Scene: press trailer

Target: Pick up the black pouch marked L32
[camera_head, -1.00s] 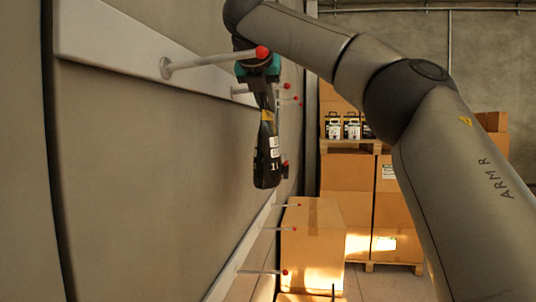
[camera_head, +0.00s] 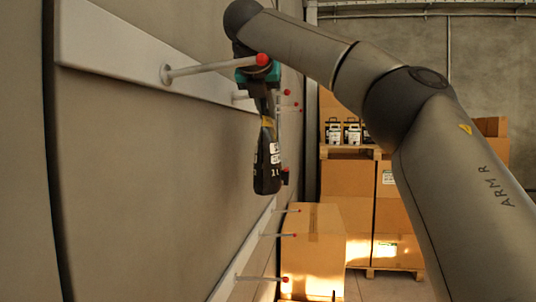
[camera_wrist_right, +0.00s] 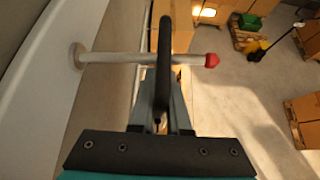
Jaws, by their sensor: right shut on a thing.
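A long black pouch (camera_head: 267,165) with small white labels and a yellow-brown band hangs below my right gripper (camera_head: 261,88), near the wall pegs. Its marking is too small to read. In the right wrist view my right gripper (camera_wrist_right: 160,120) is shut on a black edge or strap of the pouch (camera_wrist_right: 164,60), which stands up between the fingers. A red-tipped peg (camera_wrist_right: 140,59) crosses behind this black part. I cannot tell whether the peg touches the pouch. My left gripper is out of view.
White rails with red-tipped pegs run along the left wall (camera_head: 150,150). A cardboard box (camera_head: 315,250) stands beyond the pouch. Stacked boxes on pallets (camera_head: 348,180) fill the back. Floor (camera_head: 400,287) is open at the lower right.

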